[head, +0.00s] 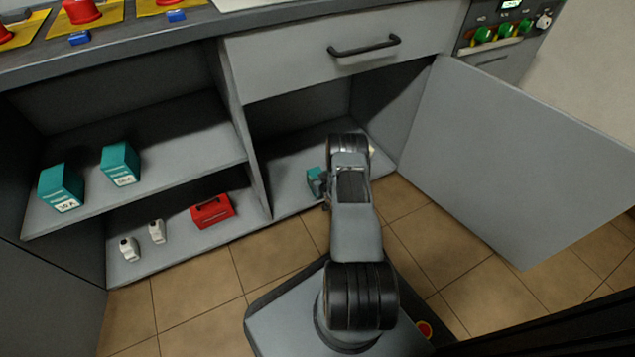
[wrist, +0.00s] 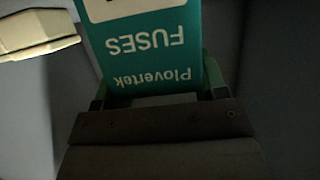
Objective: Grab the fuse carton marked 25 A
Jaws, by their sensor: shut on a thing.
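A teal fuse carton (wrist: 150,50) fills the upper middle of the wrist view, its print "Plovertek FUSES" upside down. Its white label is cut off at the top edge, so its rating cannot be read. My gripper (wrist: 155,92) is shut on this carton, a green fingertip at each side. In the head view the carton (head: 315,182) shows at the left of my arm, in the right cabinet compartment; my arm hides much of it.
A cream object (wrist: 35,32) lies close left of the carton in the wrist view. The open door (head: 510,160) stands right of my arm, a divider (head: 243,130) left. A red case (head: 212,210) and two small white items (head: 157,231) sit on the lower left shelf.

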